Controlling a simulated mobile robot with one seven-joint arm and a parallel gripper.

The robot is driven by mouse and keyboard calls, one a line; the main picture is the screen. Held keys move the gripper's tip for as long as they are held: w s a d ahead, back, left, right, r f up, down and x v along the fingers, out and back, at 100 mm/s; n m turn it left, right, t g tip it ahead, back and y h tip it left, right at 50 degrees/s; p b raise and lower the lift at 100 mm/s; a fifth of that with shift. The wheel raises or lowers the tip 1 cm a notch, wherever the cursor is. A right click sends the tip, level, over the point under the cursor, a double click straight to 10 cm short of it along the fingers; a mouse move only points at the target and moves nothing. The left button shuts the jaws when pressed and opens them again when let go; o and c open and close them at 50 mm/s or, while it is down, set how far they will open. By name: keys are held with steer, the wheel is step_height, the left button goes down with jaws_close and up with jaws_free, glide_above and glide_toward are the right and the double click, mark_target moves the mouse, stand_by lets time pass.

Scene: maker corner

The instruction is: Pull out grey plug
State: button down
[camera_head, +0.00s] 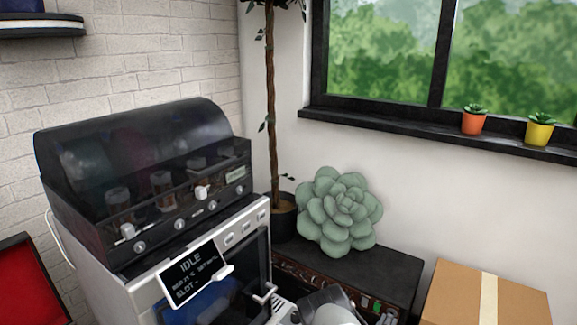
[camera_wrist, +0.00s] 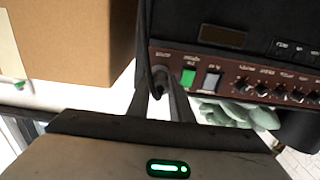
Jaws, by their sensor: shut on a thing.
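The amplifier (camera_head: 355,270) is a black box with a brown control panel, low at the right of the oven-like machine. In the wrist view its panel (camera_wrist: 225,62) shows a green switch, a second switch and a row of knobs. My gripper (camera_wrist: 160,88) is shut at the end of this panel beside the green switch. A small grey plug (camera_wrist: 159,74) is between its fingertips, against the panel; most of it is hidden by the fingers. I cannot tell how deep it sits. In the head view my arm's end covers the panel's near part.
A cardboard box (camera_head: 487,297) stands close on the right and also fills the wrist view's upper left (camera_wrist: 75,40). A green succulent (camera_head: 340,210) sits on the amplifier. The machine (camera_head: 215,250) with its dark hood stands on the left. A potted tree (camera_head: 284,218) is behind.

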steer(key=shift+p+v, duration=0.6)
steer(key=shift+v, duration=1.75)
